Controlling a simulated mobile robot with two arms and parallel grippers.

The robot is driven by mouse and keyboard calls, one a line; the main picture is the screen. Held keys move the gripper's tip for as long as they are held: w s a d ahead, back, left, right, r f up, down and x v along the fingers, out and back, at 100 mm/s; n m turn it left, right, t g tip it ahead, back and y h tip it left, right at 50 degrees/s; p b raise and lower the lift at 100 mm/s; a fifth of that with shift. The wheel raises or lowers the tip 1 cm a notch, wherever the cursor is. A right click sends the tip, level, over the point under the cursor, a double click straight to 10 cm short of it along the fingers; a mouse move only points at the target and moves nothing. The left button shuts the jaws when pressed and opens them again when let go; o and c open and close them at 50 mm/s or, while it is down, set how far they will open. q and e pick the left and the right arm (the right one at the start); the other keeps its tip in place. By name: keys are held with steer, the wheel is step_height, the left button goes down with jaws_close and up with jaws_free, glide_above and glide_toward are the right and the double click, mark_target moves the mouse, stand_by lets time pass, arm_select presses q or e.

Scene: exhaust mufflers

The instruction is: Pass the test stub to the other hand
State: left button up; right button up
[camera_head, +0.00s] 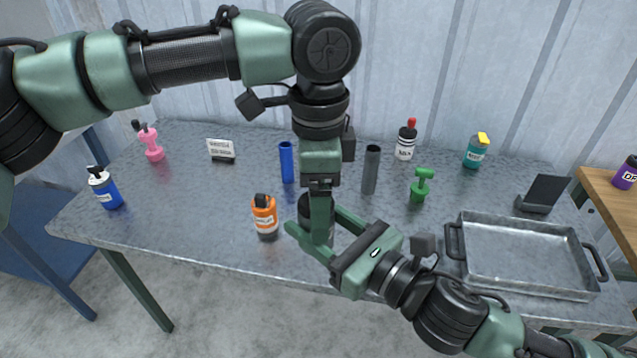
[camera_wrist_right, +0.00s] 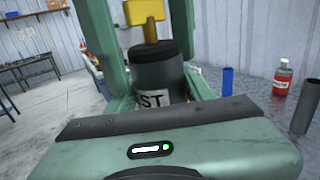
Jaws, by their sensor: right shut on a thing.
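The test stub (camera_head: 304,207) is a dark upright cylinder off the table's front edge in the head view. My right gripper (camera_head: 314,224) reaches in from the lower right and is shut on it. In the right wrist view the stub (camera_wrist_right: 150,75) shows a black top band, a pale label reading "ST" and a yellow piece (camera_wrist_right: 144,12) above on a short stem. My left gripper (camera_head: 320,238) points down over the stub, its finger hiding much of the stub in the head view. I cannot tell whether its jaws are open or touch the stub.
On the grey table (camera_head: 190,225) stand an orange can (camera_head: 265,217), a blue tube (camera_head: 287,165), a grey tube (camera_head: 371,172) and a green tool (camera_head: 420,188). A metal tray (camera_head: 525,250) lies at the right. The table's front left is clear.

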arm_select(q)
steer(key=shift+f, duration=0.1)
steer(key=c, duration=1.4)
steer(key=shift+c, duration=0.9)
arm_select(e)
steer(key=o, duration=1.6)
steer(key=shift+c, duration=0.2)
